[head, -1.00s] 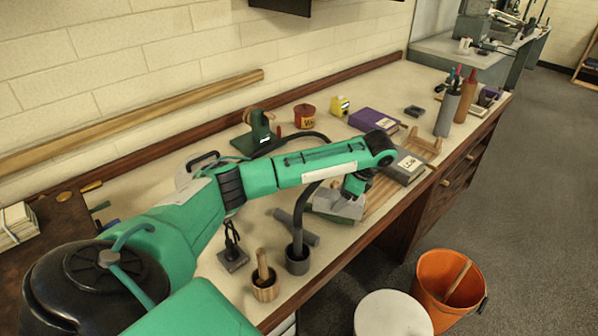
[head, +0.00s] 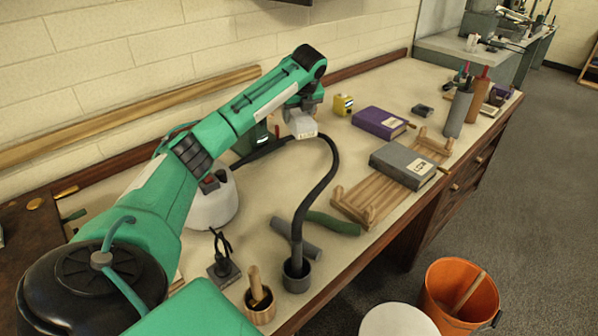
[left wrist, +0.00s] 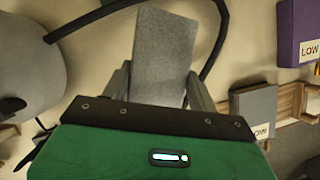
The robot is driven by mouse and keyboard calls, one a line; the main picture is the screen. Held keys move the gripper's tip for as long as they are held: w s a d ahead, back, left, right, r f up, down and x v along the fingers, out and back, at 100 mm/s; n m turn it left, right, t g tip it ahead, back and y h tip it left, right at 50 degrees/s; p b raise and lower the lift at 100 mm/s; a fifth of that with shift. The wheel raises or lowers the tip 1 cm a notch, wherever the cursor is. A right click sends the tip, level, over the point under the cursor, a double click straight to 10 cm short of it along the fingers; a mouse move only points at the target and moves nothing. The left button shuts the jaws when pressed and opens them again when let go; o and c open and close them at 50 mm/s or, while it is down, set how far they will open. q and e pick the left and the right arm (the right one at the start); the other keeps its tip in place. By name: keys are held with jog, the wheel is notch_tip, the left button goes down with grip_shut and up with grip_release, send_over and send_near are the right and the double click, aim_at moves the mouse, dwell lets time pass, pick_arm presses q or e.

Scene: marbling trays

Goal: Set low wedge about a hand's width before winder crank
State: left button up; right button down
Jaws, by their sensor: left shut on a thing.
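The low wedge (head: 301,124) is a pale grey block hanging below my left gripper (head: 302,103), above the back half of the bench. In the left wrist view the grey wedge (left wrist: 165,55) sticks out between the two fingers of the left gripper (left wrist: 160,92), which is shut on it. The winder (head: 259,138) is a dark green device near the wall, just left of the wedge in the head view. My arm covers most of it, and I cannot make out its crank. My right gripper is not in view.
A black hose (head: 331,170) arches close to the wedge from a grey cup (head: 296,277). A white round device (head: 213,205) stands left. A purple book (head: 379,122), grey book (head: 402,164) and wooden rack (head: 362,198) lie right. Bench is clear between hose and purple book.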

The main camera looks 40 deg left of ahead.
pick_arm(q)
notch_tip(320, 180, down, 19)
jog(key=shift+p, duration=0.3)
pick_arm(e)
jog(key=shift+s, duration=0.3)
pick_arm(q)
jog(key=o, duration=1.1)
jog(key=shift+c, duration=0.2)
jog(key=shift+r, duration=0.15)
jog(key=v, duration=1.1)
jog(key=shift+d+r, duration=0.25)
jog(key=shift+r, duration=0.1)
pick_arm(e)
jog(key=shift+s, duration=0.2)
